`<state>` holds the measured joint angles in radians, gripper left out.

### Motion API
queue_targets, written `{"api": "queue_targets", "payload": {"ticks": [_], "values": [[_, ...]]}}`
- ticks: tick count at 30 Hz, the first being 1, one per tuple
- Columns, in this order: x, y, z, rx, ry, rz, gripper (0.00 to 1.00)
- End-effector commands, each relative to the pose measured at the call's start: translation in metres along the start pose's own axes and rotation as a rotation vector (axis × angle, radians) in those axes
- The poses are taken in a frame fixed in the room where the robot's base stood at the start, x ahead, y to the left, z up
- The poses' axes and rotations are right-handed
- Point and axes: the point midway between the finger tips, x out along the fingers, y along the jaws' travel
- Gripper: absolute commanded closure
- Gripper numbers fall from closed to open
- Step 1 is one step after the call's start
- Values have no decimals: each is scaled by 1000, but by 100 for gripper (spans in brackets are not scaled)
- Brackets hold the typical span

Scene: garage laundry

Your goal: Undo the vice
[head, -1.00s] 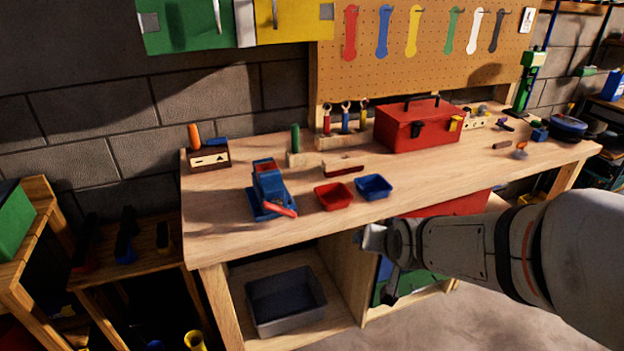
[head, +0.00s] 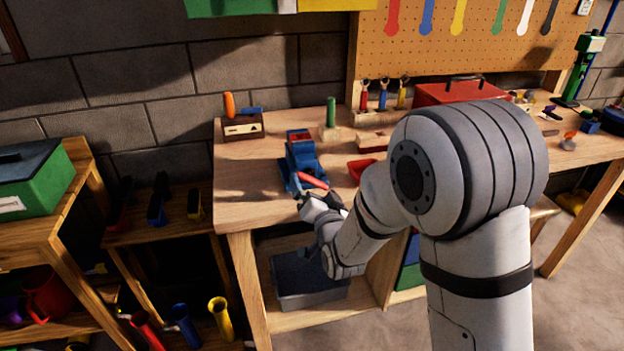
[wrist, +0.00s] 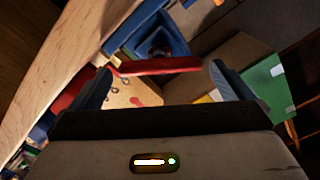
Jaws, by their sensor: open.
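The blue vice (head: 301,160) stands near the front left edge of the workbench, with a red handle (head: 313,180) at its front. Its jaws are too small to judge. My gripper (head: 322,202) is at the bench's front edge, close to the handle. In the wrist view the vice (wrist: 150,35) is ahead, and the red handle (wrist: 160,66) lies crosswise between the two fingertips of my open gripper (wrist: 160,78). The fingers are apart and I see no clear contact with the handle.
On the workbench (head: 240,190) are a wooden box (head: 243,126), a green-handled tool (head: 331,112), a red tray (head: 361,168) and a red toolbox (head: 460,91). A grey bin (head: 300,280) sits on the shelf below. A green case (head: 35,180) stands at left.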

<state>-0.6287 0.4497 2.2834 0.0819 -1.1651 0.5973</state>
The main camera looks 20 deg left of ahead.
Motion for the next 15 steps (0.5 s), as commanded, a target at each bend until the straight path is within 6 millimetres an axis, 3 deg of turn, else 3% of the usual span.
{"api": "queue_targets", "payload": {"ticks": [6, 15], "values": [[31, 0, -1, -1, 0, 1, 0], [41, 1, 0, -1, -1, 2, 0]]}}
